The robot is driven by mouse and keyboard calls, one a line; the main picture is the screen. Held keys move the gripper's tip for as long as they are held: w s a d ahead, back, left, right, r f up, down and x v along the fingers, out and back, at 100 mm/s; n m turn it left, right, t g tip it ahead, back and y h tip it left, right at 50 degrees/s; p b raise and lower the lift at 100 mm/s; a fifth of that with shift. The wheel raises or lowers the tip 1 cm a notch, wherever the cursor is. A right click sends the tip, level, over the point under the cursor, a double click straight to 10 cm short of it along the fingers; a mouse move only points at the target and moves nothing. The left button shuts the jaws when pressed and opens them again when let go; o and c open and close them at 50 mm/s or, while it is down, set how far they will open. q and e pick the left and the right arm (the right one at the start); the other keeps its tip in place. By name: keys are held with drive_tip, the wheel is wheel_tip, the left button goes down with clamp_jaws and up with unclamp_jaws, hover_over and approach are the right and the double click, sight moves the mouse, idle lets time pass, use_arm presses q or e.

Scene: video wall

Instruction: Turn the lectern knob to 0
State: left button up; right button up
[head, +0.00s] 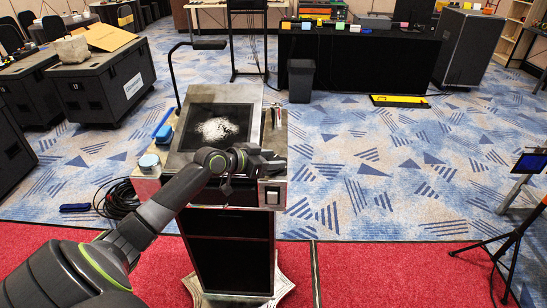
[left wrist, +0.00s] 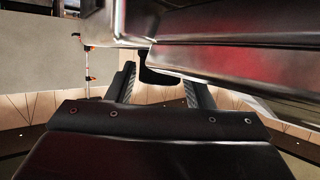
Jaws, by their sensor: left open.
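The lectern (head: 165,188) stands in the middle of the head view, with a dark sloped screen on top. A small pale plate with a dark part (head: 272,196) sits at its front right; I cannot tell whether this is the knob, and no scale marks can be read. My left gripper (head: 268,166) is over the lectern's front right top, close above that plate. In the left wrist view its two fingers (left wrist: 164,88) are apart. A dark rounded piece (left wrist: 160,75), possibly the knob, shows between them under a metal edge; contact cannot be told. My right gripper is out of view.
A blue-lidded jar (head: 149,162) and a blue item stand on the lectern's left side. A gooseneck lamp (head: 208,45) rises behind it. Coiled cables (head: 117,198) lie at its left. A tripod stand (head: 510,235) is at far right. Carpet between is clear.

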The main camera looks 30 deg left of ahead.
use_arm(q)
drive_tip(key=shift+w+d+f, duration=0.15)
drive_tip(key=shift+w+f, duration=0.05)
drive_tip(key=shift+w, duration=0.15)
